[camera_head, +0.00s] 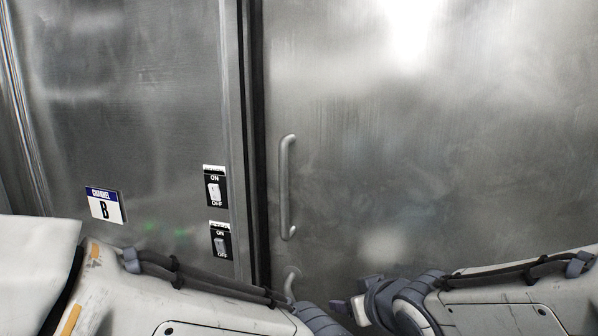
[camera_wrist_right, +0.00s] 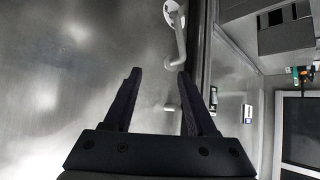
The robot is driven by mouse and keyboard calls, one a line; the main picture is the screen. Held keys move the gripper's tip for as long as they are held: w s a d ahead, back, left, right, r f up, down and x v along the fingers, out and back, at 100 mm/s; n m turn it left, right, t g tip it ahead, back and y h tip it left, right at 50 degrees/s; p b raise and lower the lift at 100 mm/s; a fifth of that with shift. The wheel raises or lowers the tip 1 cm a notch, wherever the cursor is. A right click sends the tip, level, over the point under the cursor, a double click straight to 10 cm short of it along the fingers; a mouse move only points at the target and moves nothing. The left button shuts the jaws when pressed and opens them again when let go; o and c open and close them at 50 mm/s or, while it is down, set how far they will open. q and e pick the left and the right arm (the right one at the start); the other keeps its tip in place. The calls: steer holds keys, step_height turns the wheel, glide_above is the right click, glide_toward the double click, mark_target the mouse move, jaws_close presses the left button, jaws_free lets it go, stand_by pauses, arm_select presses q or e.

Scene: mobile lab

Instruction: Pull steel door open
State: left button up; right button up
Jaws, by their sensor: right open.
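The steel door (camera_head: 430,170) fills the right of the head view and looks shut against the frame. Its upright pale bar handle (camera_head: 286,190) is near its left edge. A smaller curved grey fitting (camera_head: 291,281) sits below the handle, partly hidden by my left arm. My right gripper (camera_head: 355,294) is low, to the right of and below the handle. In the right wrist view its fingers (camera_wrist_right: 159,74) are apart with nothing held; the handle (camera_wrist_right: 181,42) appears beyond the tips, nearer the right-hand finger. My left arm shows, but its gripper does not.
A dark vertical gap (camera_head: 258,150) runs along the door's left edge. A white surface (camera_head: 35,255) is at lower left.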

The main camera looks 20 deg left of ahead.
steer(key=w+a+r+n+t+y+p, duration=0.1)
steer(key=w+a+r+y, duration=0.15)
steer(key=r, duration=0.25)
steer(key=w+a+r+t+y+p, duration=0.1)
steer(key=w+a+r+y, duration=0.1)
steer(key=w+a+r, duration=0.15)
steer(key=n+y+p, duration=0.2)
steer(key=n+y, duration=0.1)
steer(key=y, duration=0.2)
glide_toward(287, 185)
steer(key=a, duration=0.1)
steer(key=p+x, duration=0.3)
steer(key=x, duration=0.6)
steer(key=shift+w+d, duration=0.2)
arm_select(q)
step_height(287, 185, up, 8)
steer(key=shift+r, duration=0.15)
arm_select(e)
steer(key=shift+w+a+f, duration=0.15)
steer(key=shift+w+a, duration=0.25)
steer(key=shift+a, duration=0.15)
jaws_close()
